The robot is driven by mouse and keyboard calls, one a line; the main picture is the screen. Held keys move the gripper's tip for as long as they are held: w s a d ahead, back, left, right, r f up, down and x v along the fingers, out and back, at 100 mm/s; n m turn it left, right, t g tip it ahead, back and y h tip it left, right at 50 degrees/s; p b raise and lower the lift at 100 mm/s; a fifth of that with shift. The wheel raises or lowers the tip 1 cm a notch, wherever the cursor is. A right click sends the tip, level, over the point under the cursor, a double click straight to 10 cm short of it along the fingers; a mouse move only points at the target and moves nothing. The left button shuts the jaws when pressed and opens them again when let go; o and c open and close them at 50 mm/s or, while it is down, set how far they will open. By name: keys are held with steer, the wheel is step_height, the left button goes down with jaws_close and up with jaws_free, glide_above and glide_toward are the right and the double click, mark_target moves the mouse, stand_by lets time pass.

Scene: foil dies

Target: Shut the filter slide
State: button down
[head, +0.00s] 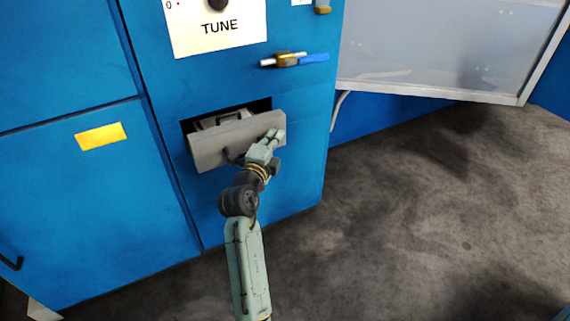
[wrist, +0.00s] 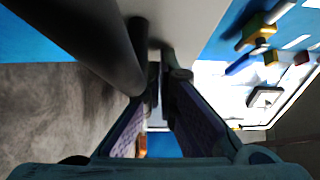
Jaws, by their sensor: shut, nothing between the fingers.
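The filter slide (head: 213,145) is a grey drawer in the blue cabinet. It stands partly pulled out of its dark slot, with its inside showing behind the front panel. A dark handle (head: 231,156) sits on the front, partly behind my arm. My gripper (head: 277,136) is at the right part of the slide's front. In the wrist view my fingers (wrist: 164,65) are together and empty, close to the pale grey front (wrist: 190,22). The thick dark bar (wrist: 105,40) beside them appears to be the handle, outside the fingers. I cannot tell whether the fingertips touch the front.
Above the slot, a latch with a brass-coloured body and blue end (head: 290,60) sticks out below the TUNE panel (head: 218,30). A grey translucent panel (head: 450,45) with a pale frame is at right. The floor (head: 430,200) right of the cabinet is clear.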

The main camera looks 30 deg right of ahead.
steer(key=w+b, duration=0.3)
steer(key=w, duration=0.1)
steer(key=w+b, duration=0.3)
steer(key=w, duration=0.2)
steer(key=shift+w+a+f, duration=0.15)
steer(key=shift+a, duration=0.05)
steer(key=shift+w, duration=0.4)
steer(key=shift+r, duration=0.25)
steer(key=shift+w, duration=0.1)
steer(key=shift+b, duration=0.3)
